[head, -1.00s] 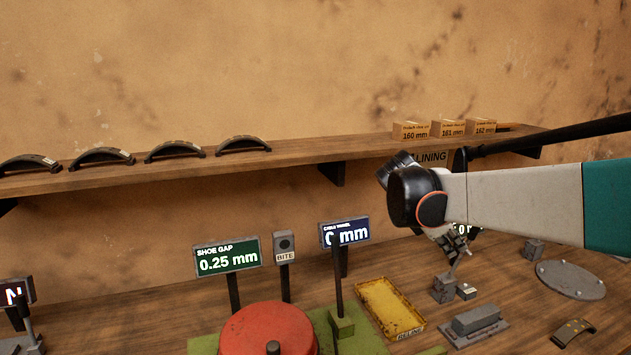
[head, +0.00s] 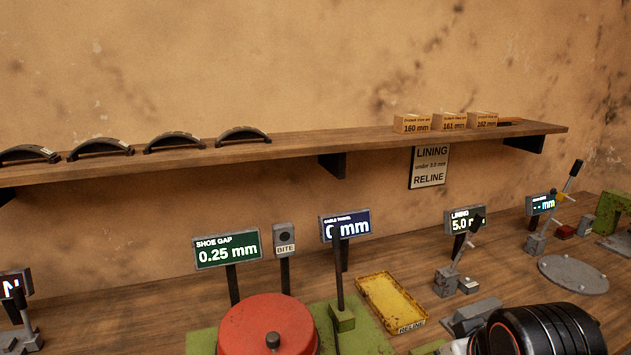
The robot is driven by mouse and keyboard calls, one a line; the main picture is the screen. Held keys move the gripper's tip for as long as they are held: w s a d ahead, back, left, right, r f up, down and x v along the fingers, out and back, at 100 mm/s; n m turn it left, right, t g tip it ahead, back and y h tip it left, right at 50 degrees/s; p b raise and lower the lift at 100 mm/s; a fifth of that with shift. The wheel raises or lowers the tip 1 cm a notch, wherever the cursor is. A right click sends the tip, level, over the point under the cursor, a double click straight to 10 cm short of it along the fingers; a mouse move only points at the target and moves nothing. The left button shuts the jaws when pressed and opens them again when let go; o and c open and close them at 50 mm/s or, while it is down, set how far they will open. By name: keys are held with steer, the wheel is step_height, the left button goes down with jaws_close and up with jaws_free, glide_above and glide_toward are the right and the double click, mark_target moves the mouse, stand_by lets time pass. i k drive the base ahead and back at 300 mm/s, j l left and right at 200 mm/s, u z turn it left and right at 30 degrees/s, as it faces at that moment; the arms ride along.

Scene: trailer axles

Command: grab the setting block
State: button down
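Three small tan blocks stand in a row at the right of the wall shelf, marked 160 mm (head: 411,124), 161 mm (head: 450,121) and 162 mm (head: 483,119). The small upper line on their labels is too fine to read surely. They look like setting blocks, but I cannot tell which one the task means. Only a black rounded part of my arm shows, at the bottom right. My gripper is outside the picture, so its fingers are hidden.
The shelf (head: 330,150) also holds several curved brake shoes (head: 243,136) at left. Below are a red drum (head: 268,325), a SHOE GAP display (head: 227,248) reading 0.25 mm, a yellow tray (head: 392,303), a lever gauge (head: 446,283) and a round grey plate (head: 573,275).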

mark_target(484, 308)
steer(key=i+l, duration=0.1)
steer(key=l, duration=0.8)
steer(key=i+l+u, duration=0.1)
steer(key=l, duration=0.8)
steer(key=i+l, duration=0.15)
steer(key=l, duration=0.75)
steer(key=l+u, duration=0.1)
steer(key=l, duration=0.8)
steer(key=i+l, duration=0.05)
